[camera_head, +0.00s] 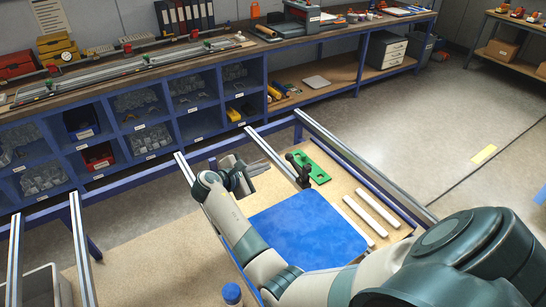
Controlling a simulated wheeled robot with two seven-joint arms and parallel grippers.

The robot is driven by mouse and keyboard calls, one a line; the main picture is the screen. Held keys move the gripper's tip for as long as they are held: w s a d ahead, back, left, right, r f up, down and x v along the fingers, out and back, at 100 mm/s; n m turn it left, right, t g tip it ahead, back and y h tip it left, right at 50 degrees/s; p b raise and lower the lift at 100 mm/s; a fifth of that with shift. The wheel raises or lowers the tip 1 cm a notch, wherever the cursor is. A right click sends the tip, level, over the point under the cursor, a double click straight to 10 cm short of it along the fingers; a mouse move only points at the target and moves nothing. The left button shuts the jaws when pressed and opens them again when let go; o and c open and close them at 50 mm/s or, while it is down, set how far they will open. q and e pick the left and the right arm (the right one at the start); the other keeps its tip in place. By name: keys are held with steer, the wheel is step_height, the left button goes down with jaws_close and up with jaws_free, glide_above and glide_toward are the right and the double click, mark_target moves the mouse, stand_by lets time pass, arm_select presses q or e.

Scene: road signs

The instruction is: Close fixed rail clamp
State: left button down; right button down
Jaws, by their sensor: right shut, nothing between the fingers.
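A black clamp (300,168) with a raised handle-like part sits at the near end of a metal rail (263,147), beside a green plate (317,172). It looks like the rail clamp; its exact jaw position is too small to tell. My right gripper (252,174) is shut and empty, to the left of the clamp and apart from it. My right arm comes in from the lower right and bends around to it. My left gripper is not in view.
A blue panel (305,230) and two white strips (378,208) lie on the wooden table. A long side rail (365,165) borders it on the right. A loaded workbench (130,75) runs along the back. Open floor lies right.

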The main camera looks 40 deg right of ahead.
steer(key=b+x, duration=0.2)
steer(key=x, duration=0.8)
steer(key=shift+b, duration=0.3)
steer(key=shift+s+r, duration=0.15)
stand_by(0.5)
